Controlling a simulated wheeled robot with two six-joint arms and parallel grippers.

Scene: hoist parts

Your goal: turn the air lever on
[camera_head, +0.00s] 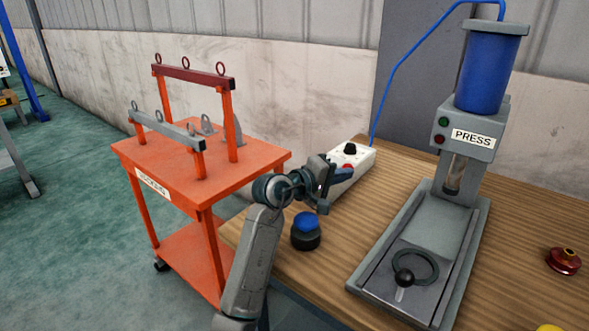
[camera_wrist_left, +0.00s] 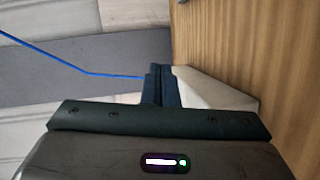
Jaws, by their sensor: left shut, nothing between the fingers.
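A white control box (camera_head: 362,157) stands on the wooden table near its back left edge. It has a black knob (camera_head: 350,148) and a red part (camera_head: 347,167) on it; I cannot tell which of these, if either, is the air lever. My left gripper (camera_head: 342,175) is at the left front side of the box, its dark blue fingers shut and empty. In the left wrist view the shut fingers (camera_wrist_left: 157,84) cover part of the white box (camera_wrist_left: 215,92); no lever shows there. Whether they touch the box I cannot tell. My right gripper is not in view.
A press (camera_head: 468,128) with a blue cylinder stands right of the box. A blue hose (camera_head: 405,58) runs up from behind the box. A blue-topped black button (camera_head: 306,231) sits near the table's left edge. An orange cart (camera_head: 185,170) stands left of the table.

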